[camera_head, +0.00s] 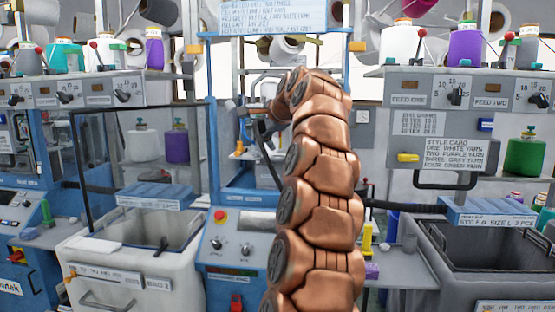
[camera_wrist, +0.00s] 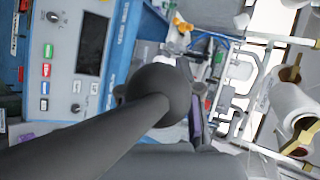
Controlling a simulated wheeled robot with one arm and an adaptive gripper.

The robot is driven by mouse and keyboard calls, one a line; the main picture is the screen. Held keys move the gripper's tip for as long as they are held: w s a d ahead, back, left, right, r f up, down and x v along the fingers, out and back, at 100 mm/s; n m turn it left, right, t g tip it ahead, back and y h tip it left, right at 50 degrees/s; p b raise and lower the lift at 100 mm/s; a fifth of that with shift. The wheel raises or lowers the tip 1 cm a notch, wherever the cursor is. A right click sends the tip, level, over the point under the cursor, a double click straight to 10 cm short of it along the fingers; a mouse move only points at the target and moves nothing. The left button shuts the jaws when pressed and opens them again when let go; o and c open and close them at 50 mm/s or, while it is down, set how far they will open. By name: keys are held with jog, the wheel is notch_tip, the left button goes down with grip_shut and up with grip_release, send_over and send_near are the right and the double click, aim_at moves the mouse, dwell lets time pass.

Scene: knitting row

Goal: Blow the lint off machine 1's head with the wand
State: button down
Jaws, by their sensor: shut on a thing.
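My gripper (camera_wrist: 160,92) is shut on a dark grey wand (camera_wrist: 95,138), which crosses the wrist view from the lower left to a rounded part near the middle. In the head view my copper arm hides most of the gripper, and a dark piece (camera_head: 265,138) shows just left of the arm. The blue-framed knitting machine (camera_head: 208,165) stands behind my arm, its head partly covered. The wrist view shows a blue machine with a control panel (camera_wrist: 62,62), tilted in the picture. I cannot read a machine number or make out lint.
A white bin (camera_head: 90,245) stands at the lower left and a grey bin (camera_head: 425,250) at the lower right. Yarn shelves with cones (camera_head: 400,42) and feed knobs flank the machine. A blue sign (camera_head: 272,17) hangs above. A white roll (camera_wrist: 290,103) shows at right in the wrist view.

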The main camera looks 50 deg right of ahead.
aim_at(256, 128)
dwell(0.5)
jog(key=shift+s+a+r+b, duration=0.25)
jog(key=shift+s+a+b, duration=0.25)
jog(key=shift+s+a, duration=0.5)
jog(key=shift+s+a+r+b, duration=0.3)
jog(key=shift+s+a+b, duration=0.25)
jog(key=shift+a, duration=0.7)
jog(key=shift+s+a+r+b, duration=0.25)
jog(key=shift+s+a+b, duration=0.2)
jog(key=shift+s+a, duration=0.55)
jog(key=s+a, duration=0.1)
jog(key=s+a+r, duration=0.1)
jog(key=a, duration=0.1)
jog(key=s+a+b, duration=0.1)
jog(key=a, duration=0.1)
jog(key=shift+r, duration=0.2)
jog(key=shift+w, duration=0.1)
